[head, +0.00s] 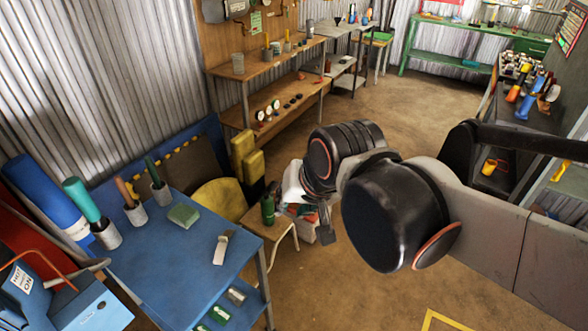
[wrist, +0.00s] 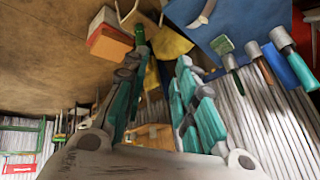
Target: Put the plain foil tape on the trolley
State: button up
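My gripper (head: 325,225) shows in the head view in front of the stool, partly hidden by my arm. In the wrist view its teal-padded fingers (wrist: 155,95) stand apart, with nothing seen between them. I cannot pick out the plain foil tape for certain. Several small round pieces (head: 268,110), some pale-faced and some dark, lie on the wooden bench's lower shelf, too small to identify. A blue two-level table (head: 185,265), which may be the trolley, stands at lower left. A pale flat piece with a dark end (head: 222,247) lies on it.
A small stool (head: 283,228) carries a green bottle (head: 268,209); a box of coloured items (head: 305,222) stands beside it. The blue table also holds pots with handled tools (head: 135,213) and a green block (head: 184,216). The brown floor (head: 370,290) at centre is clear.

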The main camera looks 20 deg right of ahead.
jog(key=s+n, duration=0.1)
jog(key=s+d+n, duration=0.1)
jog(key=n, duration=0.1)
jog(key=s+n, duration=0.1)
jog(key=shift+s+d+r+n+t+h, duration=0.2)
jog(key=shift+d+n+t+h, duration=0.1)
jog(key=shift+d+t, duration=0.1)
jog(key=shift+a, duration=0.2)
